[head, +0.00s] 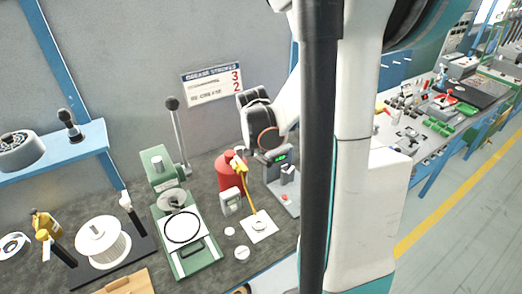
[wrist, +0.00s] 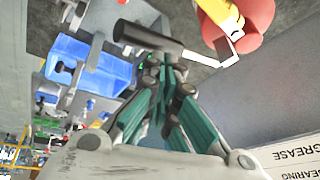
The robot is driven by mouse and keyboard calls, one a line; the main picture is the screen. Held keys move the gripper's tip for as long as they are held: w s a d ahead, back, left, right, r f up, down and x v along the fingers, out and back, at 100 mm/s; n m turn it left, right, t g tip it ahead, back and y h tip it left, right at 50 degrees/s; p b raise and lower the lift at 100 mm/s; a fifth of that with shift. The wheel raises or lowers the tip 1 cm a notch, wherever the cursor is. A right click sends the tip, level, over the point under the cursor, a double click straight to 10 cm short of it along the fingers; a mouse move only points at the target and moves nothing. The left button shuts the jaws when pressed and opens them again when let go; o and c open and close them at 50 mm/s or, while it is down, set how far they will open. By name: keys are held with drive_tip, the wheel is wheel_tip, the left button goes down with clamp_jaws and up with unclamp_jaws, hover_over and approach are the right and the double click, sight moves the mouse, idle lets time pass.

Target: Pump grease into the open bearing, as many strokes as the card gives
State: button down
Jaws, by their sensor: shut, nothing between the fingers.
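A yellow spout (head: 247,196) slopes down to a white plate (head: 259,229). I cannot make out the open bearing there. My gripper (wrist: 166,62) is shut and empty close to a dark cylindrical handle (wrist: 147,38); I cannot tell whether they touch.
A green press-like tool (head: 183,240) with a tall lever (head: 179,130) stands left of the canister. A white spool (head: 102,240) is farther left. A device with a green display (head: 278,157) is at right. My arm covers the middle right. A blue shelf (head: 70,150) is at left.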

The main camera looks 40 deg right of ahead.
drive_tip(key=shift+w+d+r+p, duration=0.1)
drive_tip(key=shift+w+r+p, duration=0.3)
drive_tip(key=shift+r, duration=0.35)
drive_tip(key=shift+w+d+r+p, duration=0.1)
drive_tip(key=shift+w+r+p, duration=0.3)
drive_tip(key=shift+r, duration=0.35)
drive_tip(key=shift+s+r, duration=0.1)
drive_tip(key=r+p, duration=0.1)
drive_tip(key=w+r+p, duration=0.1)
drive_tip(key=r, duration=0.1)
drive_tip(key=w+r+p, duration=0.1)
drive_tip(key=shift+d+r, duration=0.15)
drive_tip(key=shift+d, duration=0.05)
idle(1.3)
